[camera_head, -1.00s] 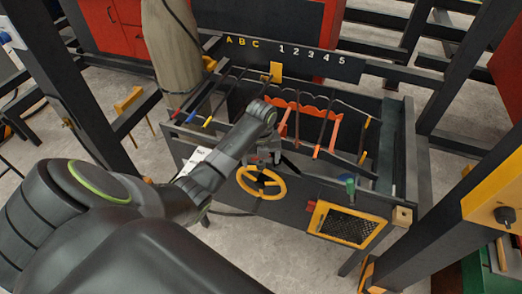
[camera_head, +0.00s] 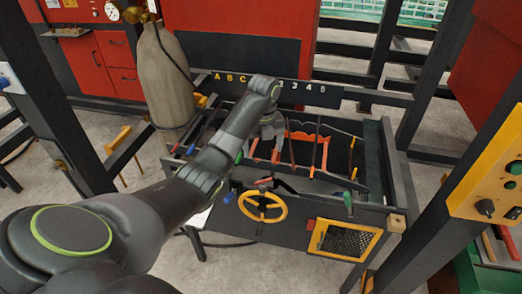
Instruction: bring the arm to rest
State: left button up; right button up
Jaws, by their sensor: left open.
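My left arm reaches in from the lower left, and its wrist bends down over the dark bench frame (camera_head: 370,178). My left gripper (camera_head: 267,138) points down above the rods at the left of the frame's open top. It is open, and I see nothing held in it; its fingertips are small and partly lost against the dark rods. An orange notched bar (camera_head: 313,137) lies across the rods just right of the gripper. My right gripper is not in view.
A yellow handwheel (camera_head: 263,206) and a yellow-framed mesh panel (camera_head: 345,240) are on the bench front. A tan cylinder (camera_head: 165,75) stands at the back left. Dark posts flank the bench, with a yellow control panel (camera_head: 490,190) at right.

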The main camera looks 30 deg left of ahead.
pick_arm(q)
jog(key=shift+r, duration=0.3)
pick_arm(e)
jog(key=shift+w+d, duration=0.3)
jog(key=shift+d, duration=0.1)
pick_arm(q)
jog(key=shift+d, duration=0.1)
